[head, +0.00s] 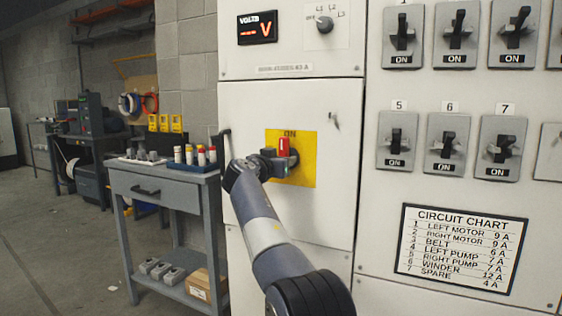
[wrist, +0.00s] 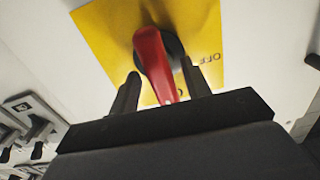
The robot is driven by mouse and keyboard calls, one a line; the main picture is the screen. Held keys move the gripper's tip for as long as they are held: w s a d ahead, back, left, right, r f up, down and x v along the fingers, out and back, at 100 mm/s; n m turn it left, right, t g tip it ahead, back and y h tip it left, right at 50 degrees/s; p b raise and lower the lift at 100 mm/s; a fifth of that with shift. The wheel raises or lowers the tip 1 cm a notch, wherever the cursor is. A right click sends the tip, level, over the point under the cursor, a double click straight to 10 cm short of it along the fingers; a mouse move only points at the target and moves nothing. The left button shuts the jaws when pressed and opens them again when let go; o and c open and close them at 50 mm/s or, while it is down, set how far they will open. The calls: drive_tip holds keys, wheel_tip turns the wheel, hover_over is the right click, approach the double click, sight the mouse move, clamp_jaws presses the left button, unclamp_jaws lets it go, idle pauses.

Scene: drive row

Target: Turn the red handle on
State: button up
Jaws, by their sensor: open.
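The red handle (head: 283,147) is on a yellow plate (head: 305,172) on the white cabinet door. In the head view it stands about upright, its top end just under the word ON. In the wrist view the red handle (wrist: 155,65) lies between my two black fingers, its free end toward my palm. The yellow plate (wrist: 105,30) appears turned over there, with OFF upside down at the right. A second word is mostly hidden by my gripper. My gripper (head: 284,161) is open at the plate (wrist: 162,76), a finger on each side of the handle with gaps visible.
Numbered black breaker switches (head: 451,144) and a circuit chart (head: 460,250) are on the panel to the right. A volt display (head: 258,27) and a selector knob (head: 324,25) are above. A grey cart (head: 170,184) with small items stands close at the left; open floor lies beyond.

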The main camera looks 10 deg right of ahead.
drive_tip(key=b+v, duration=0.1)
drive_tip(key=v, duration=0.9)
drive_tip(key=shift+s+a+b, duration=0.2)
drive_tip(key=shift+s+b, duration=0.1)
drive_tip(key=shift+s, duration=0.05)
drive_tip(key=p+x, duration=0.1)
drive_tip(key=x, duration=0.9)
drive_tip(key=shift+w+d+p, duration=0.2)
drive_tip(key=shift+w+p, duration=0.1)
drive_tip(key=shift+w, duration=0.05)
drive_tip(key=shift+s, duration=0.1)
